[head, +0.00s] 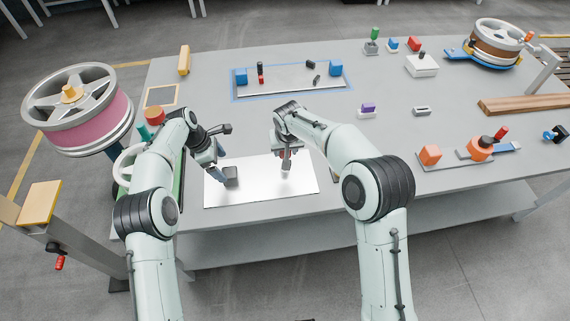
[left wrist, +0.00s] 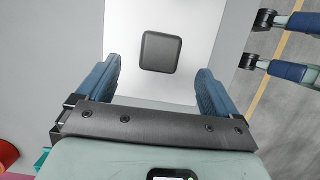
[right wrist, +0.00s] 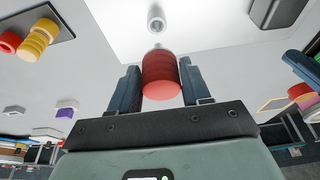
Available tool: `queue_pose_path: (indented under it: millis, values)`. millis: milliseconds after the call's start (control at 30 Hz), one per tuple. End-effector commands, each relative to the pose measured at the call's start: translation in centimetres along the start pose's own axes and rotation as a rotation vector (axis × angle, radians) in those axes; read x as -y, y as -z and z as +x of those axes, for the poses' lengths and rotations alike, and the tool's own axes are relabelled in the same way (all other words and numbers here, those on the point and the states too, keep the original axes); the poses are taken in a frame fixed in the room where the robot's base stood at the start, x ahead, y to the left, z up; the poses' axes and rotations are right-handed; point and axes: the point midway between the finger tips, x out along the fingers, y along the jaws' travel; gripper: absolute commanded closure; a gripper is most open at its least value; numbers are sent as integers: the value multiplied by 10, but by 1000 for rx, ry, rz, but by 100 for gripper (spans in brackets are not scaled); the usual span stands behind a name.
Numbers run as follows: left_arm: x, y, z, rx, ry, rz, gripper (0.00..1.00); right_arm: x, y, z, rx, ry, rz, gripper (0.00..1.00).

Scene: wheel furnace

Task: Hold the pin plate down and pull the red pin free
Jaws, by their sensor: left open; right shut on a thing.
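The pin plate (head: 262,192) is a bright flat sheet at the table's front edge. A dark square pad (head: 231,176) sits on its left part and also shows in the left wrist view (left wrist: 161,52). My left gripper (head: 214,166) is open above and beside the pad, which lies beyond its fingertips. My right gripper (head: 285,157) is shut on the red pin (right wrist: 162,76), over the plate's right part. A small pale round socket (right wrist: 156,19) stands on the plate beyond the pin. The pin's grey end points at it, with a gap seeming to show between them.
A blue-edged tray (head: 290,94) with small blocks lies behind the plate. A pink-wound wheel (head: 78,108) stands at the left. The table behind the plate is mostly clear.

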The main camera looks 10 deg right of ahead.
Motion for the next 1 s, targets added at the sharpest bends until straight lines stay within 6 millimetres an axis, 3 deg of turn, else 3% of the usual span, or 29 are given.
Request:
queue_pose_path:
  millis: [233,700,1000]
  values:
    - [-1,0,-10,0,-3,0,6,0,0,0,-1,0,0,100]
    - [-1,0,-101,0,-4,0,6,0,0,0,-1,0,0,100]
    - [0,0,-120,0,0,0,6,0,0,0,-1,0,0,100]
